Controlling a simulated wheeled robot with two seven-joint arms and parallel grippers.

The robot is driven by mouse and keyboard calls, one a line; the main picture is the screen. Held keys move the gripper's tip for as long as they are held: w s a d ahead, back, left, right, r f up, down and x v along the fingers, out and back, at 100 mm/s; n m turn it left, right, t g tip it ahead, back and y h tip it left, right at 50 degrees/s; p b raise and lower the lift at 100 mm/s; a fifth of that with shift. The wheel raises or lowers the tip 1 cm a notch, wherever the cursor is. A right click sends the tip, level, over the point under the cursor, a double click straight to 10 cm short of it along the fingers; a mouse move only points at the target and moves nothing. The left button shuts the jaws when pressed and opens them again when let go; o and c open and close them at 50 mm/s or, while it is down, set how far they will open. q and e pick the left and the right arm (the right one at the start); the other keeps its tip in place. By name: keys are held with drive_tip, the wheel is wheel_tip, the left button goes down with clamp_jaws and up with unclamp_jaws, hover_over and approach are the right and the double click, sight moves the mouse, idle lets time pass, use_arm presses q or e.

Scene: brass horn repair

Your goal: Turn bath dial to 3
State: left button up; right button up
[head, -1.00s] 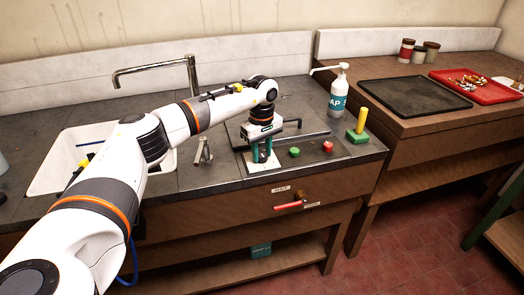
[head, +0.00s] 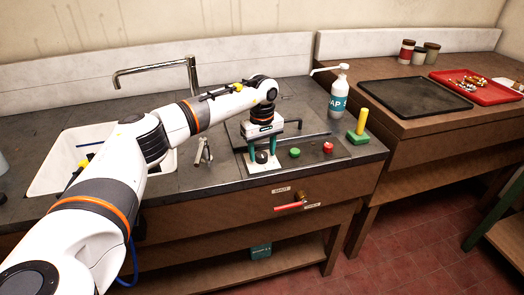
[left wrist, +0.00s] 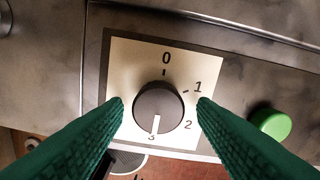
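The bath dial (left wrist: 158,103) is a dark round knob on a white plate (left wrist: 128,65) marked 0, 1, 2 and 3. Its white pointer line points down at the 3, whose mark is partly covered by the knob's edge. In the head view the left gripper (head: 262,161) points down over the dial. My right gripper is not in view.
A green button (head: 294,152) and a red button (head: 328,147) sit right of the dial. A red-handled lever (head: 290,206) is on the counter front below. A sink (head: 50,175), a tap (head: 190,75) and a soap bottle (head: 338,98) stand around.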

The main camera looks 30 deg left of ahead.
sight(262, 154)
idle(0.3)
use_arm(q)
wheel_tip(262, 154, up, 12)
drive_tip(key=b, duration=0.1)
idle(0.3)
drive_tip(key=shift+f, duration=0.1)
idle(0.3)
